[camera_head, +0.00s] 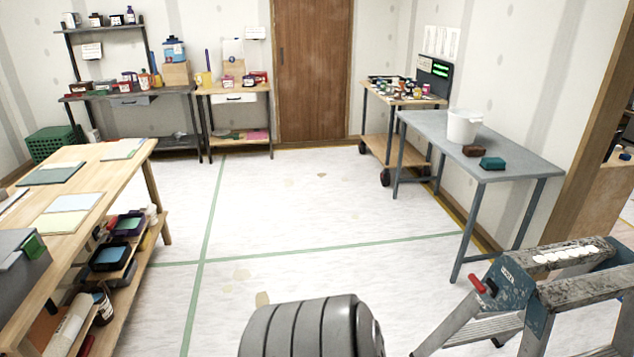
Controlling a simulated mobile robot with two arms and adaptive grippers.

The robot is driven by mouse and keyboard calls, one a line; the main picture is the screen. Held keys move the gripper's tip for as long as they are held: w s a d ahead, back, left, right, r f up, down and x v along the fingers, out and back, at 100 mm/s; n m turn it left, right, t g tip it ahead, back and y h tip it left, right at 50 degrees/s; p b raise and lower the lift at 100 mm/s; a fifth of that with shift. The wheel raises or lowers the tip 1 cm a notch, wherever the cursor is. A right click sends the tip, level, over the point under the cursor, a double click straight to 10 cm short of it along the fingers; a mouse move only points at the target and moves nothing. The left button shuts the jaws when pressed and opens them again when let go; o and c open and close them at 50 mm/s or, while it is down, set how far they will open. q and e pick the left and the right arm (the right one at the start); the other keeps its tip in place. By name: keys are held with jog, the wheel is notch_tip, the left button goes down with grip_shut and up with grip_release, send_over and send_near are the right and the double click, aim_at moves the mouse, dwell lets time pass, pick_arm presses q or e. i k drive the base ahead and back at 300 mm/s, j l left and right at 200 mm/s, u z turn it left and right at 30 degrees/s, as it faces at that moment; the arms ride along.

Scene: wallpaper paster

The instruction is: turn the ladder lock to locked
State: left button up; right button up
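A stepladder (570,258) with a worn blue and grey top stands at the lower right, cut off by the frame's edges. A red-tipped lever (477,284), which looks like its lock, sits on the left side of the blue top bracket. A small dark part is beside it, and white lettering is on the bracket, too small to read surely. I cannot tell which position the lever is in. Neither of my grippers is in view. A grey ribbed part, apparently one of my arm links, shows at the bottom middle, left of the ladder and apart from it.
A grey table (530,166) with a white bucket (463,127) stands behind the ladder. A wooden workbench (110,178) with sheets is at the left. A wheeled cart (374,148) and shelves (125,96) line the back. The middle floor (290,205) is clear.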

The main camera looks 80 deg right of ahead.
aim_at(482, 288)
jog(key=z, duration=3.85)
jog(key=i+j+u, duration=0.15)
jog(key=u, duration=0.15)
jog(key=i+j+u, duration=0.1)
jog(key=u, duration=0.2)
jog(key=i, duration=0.1)
